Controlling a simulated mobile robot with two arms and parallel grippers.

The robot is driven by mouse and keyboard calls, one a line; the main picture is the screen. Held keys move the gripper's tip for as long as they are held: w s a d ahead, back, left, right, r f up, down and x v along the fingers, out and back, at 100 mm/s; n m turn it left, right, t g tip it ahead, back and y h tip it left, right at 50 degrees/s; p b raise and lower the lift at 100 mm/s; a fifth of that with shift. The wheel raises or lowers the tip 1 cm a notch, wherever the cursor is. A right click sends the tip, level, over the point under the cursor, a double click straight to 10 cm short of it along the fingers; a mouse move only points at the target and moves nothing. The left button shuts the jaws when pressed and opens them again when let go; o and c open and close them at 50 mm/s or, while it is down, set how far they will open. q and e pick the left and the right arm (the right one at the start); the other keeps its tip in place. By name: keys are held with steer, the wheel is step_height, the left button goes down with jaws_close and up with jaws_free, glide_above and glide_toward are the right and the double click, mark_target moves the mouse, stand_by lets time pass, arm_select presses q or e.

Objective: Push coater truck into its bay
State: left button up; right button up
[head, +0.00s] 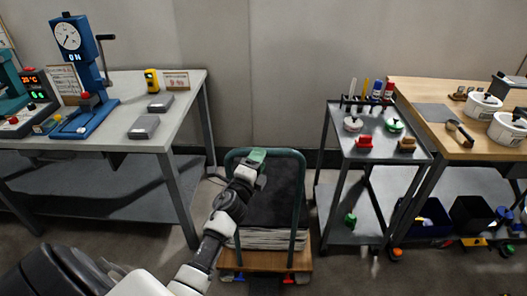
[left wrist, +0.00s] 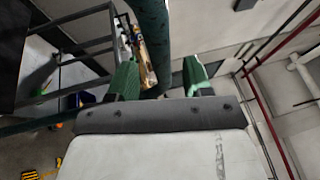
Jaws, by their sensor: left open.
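The coater truck (head: 265,260) stands between the left workbench and the small steel cart. It has a wooden deck, a green tubular push handle (head: 301,190), and a load with a dark top and pale layered front. Blue and red parts show at the deck's front edge. My left gripper (head: 257,156) is at the top bar of the handle. In the left wrist view its two green fingers (left wrist: 160,75) are apart, with the dark green tube (left wrist: 151,30) in line with the gap; I cannot tell whether they touch it. My right gripper is not in view. No marked bay shows clearly.
A grey workbench (head: 190,98) with a blue dial press (head: 80,75) stands left. A steel cart (head: 345,200) with small tools stands close on the right, beside a wooden-topped bench (head: 425,95). The wall (head: 285,60) is behind the truck. Bins sit under the right bench.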

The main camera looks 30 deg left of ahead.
arm_select(q)
steer(key=shift+x, duration=1.8)
jaws_close()
